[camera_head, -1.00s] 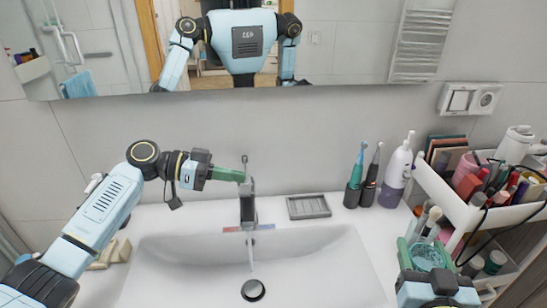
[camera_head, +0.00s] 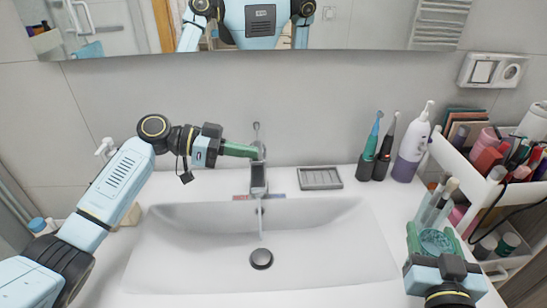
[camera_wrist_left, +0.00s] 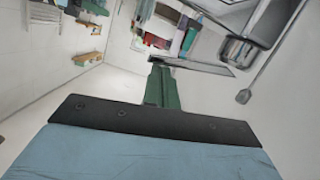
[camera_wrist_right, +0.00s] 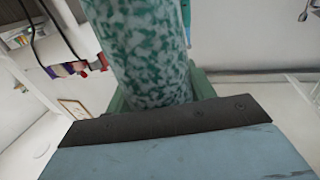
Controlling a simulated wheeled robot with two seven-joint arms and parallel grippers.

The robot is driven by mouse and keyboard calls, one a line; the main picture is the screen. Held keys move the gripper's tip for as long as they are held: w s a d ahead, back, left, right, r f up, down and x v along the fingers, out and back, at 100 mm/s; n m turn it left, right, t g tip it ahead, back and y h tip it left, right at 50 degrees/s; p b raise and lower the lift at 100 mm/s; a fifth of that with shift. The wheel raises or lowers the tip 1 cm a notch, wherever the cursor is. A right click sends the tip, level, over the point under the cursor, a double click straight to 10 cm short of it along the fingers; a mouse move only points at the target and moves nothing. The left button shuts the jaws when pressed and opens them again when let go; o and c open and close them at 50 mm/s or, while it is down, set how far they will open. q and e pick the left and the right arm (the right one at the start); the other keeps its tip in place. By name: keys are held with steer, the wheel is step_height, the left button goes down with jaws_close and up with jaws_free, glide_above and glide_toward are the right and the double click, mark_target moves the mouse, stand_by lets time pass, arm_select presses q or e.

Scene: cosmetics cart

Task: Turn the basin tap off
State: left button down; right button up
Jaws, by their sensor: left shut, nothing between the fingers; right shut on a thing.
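The basin tap (camera_head: 258,182) is metal and stands at the back of the white basin (camera_head: 165,275). A thin stream of water (camera_head: 261,228) runs from its spout to the drain. Its slim lever (camera_head: 256,132) points up. My left gripper (camera_head: 256,151) is shut and empty, its green fingertips just left of the upper tap; whether they touch is unclear. The tap also shows at the upper right of the left wrist view (camera_wrist_left: 243,50). My right gripper (camera_wrist_right: 150,100) is shut on a green speckled cup (camera_wrist_right: 145,50), at the right in the head view (camera_head: 433,241).
A grey soap dish (camera_head: 320,178) lies right of the tap. Electric toothbrushes (camera_head: 378,150) and a white-and-purple bottle (camera_head: 412,148) stand farther right. A white cart (camera_head: 468,190) full of cosmetics is at the right edge. The mirror hangs above.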

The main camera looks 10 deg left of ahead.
arm_select(q)
steer(key=shift+s+f+m+b, duration=0.15)
steer(key=shift+f+m+b, duration=0.25)
steer(key=shift+b, duration=0.5)
arm_select(e)
steer(key=shift+s+f, duration=0.25)
steer(key=shift+f, duration=1)
arm_select(q)
steer(key=shift+r, duration=0.15)
arm_select(e)
steer(key=shift+r, duration=0.1)
